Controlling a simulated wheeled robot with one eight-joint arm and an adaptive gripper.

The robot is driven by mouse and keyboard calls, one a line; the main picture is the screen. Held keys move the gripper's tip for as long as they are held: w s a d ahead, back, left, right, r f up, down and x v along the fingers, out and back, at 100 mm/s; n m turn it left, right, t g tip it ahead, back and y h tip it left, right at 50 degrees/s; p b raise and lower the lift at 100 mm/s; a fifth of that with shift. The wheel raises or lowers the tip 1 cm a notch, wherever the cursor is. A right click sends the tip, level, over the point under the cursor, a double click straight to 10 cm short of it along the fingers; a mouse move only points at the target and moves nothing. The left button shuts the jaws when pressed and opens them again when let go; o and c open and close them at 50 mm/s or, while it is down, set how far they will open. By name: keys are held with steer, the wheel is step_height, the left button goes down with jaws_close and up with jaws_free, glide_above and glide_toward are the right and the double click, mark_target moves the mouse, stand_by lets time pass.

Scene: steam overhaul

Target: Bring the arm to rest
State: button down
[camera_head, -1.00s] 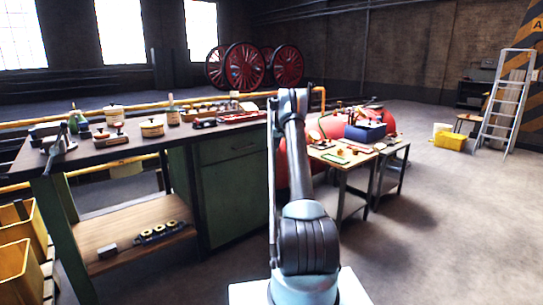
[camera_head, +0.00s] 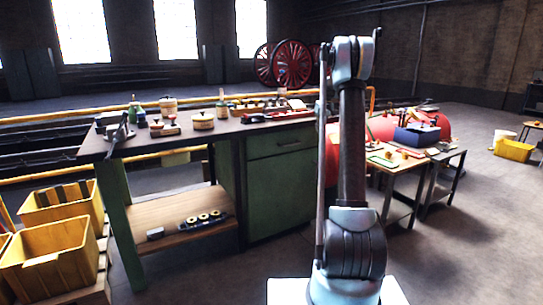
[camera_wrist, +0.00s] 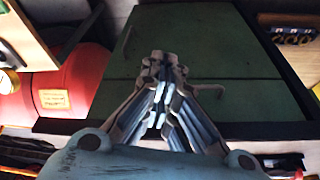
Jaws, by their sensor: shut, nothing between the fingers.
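My gripper (camera_wrist: 163,68) shows in the wrist view with its two fingers together and nothing between them. It points at the green cabinet (camera_wrist: 215,55), with a gap I cannot measure. In the head view my arm (camera_head: 352,150) stands upright, with its bend near the top of the picture. The gripper itself cannot be made out there.
The workbench (camera_head: 180,140) with jars and tools stands left of my arm. Yellow crates (camera_head: 50,262) are at the lower left. A small table (camera_head: 395,165) with parts and a blue box (camera_head: 416,137) stands right.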

steer(key=s+a+r, duration=0.2)
steer(key=s, duration=1)
steer(key=s+a+r+m, duration=0.1)
steer(key=s+a+r, duration=0.1)
steer(key=s, duration=1.1)
steer(key=s+a+r, duration=0.2)
steer(key=s, duration=1)
steer(key=s+f, duration=0.6)
steer(key=s, duration=0.4)
steer(key=s+a+f+m, duration=0.1)
steer(key=s+f, duration=0.5)
steer(key=s, duration=0.4)
steer(key=s+f+g+h, duration=0.1)
steer(key=s+f, duration=0.5)
steer(key=s, duration=0.4)
steer(key=shift+s+a, duration=0.2)
steer(key=shift+s, duration=0.2)
steer(key=shift+a, duration=0.15)
